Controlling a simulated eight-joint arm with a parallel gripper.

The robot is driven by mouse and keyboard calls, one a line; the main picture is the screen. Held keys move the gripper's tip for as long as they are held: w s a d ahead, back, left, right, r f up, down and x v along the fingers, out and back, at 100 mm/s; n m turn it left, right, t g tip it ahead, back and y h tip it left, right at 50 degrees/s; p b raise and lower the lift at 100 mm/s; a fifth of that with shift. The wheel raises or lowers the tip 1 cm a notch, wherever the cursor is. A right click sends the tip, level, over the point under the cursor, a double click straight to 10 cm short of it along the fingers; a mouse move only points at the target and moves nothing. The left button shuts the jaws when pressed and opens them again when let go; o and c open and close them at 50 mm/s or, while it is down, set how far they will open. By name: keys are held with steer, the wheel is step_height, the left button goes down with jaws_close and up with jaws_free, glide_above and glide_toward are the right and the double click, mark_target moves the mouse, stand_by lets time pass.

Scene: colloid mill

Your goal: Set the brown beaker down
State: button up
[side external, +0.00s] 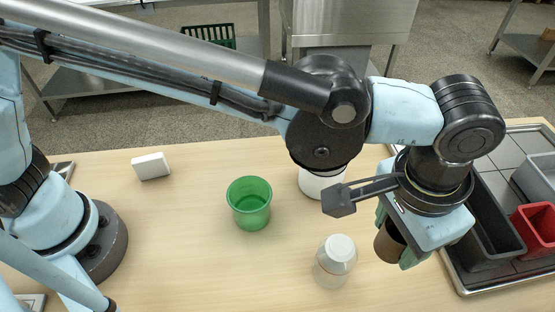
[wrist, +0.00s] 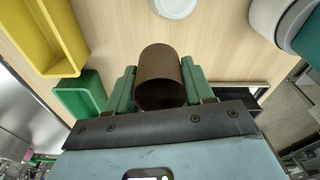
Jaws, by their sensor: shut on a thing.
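The brown beaker (side external: 390,242) is between the green finger pads of my gripper (side external: 397,236), on the right of the side view. It is partly hidden by the wrist and the pads there. In the wrist view the brown beaker (wrist: 160,75) fills the space between the two green fingers of my gripper (wrist: 159,85), with its open mouth facing the camera. My gripper is shut on it. I cannot tell whether its bottom touches the wooden table (side external: 200,270).
A clear jar with a white lid (side external: 335,262) stands just left of the beaker. A green beaker (side external: 249,203) and a white container (side external: 322,182) stand farther left. A tray (side external: 500,284) with black and red bins (side external: 537,228) lies right.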

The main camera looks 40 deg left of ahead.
steer(key=r, duration=0.5)
steer(key=shift+s+r, duration=0.35)
steer(key=s+a+r+m+g, duration=0.1)
steer(key=s+a+r+m, duration=0.1)
steer(key=s+a+m, duration=0.7)
steer(key=m, duration=0.6)
glide_above(234, 287)
step_height(234, 287, down, 2)
steer(key=shift+m+g, duration=0.4)
steer(key=shift+w+a+f, duration=0.1)
steer(key=shift+f, duration=4)
steer(key=shift+a+f, duration=0.1)
steer(key=shift+f, duration=3.95)
steer(key=o, duration=1)
steer(key=shift+f, duration=0.1)
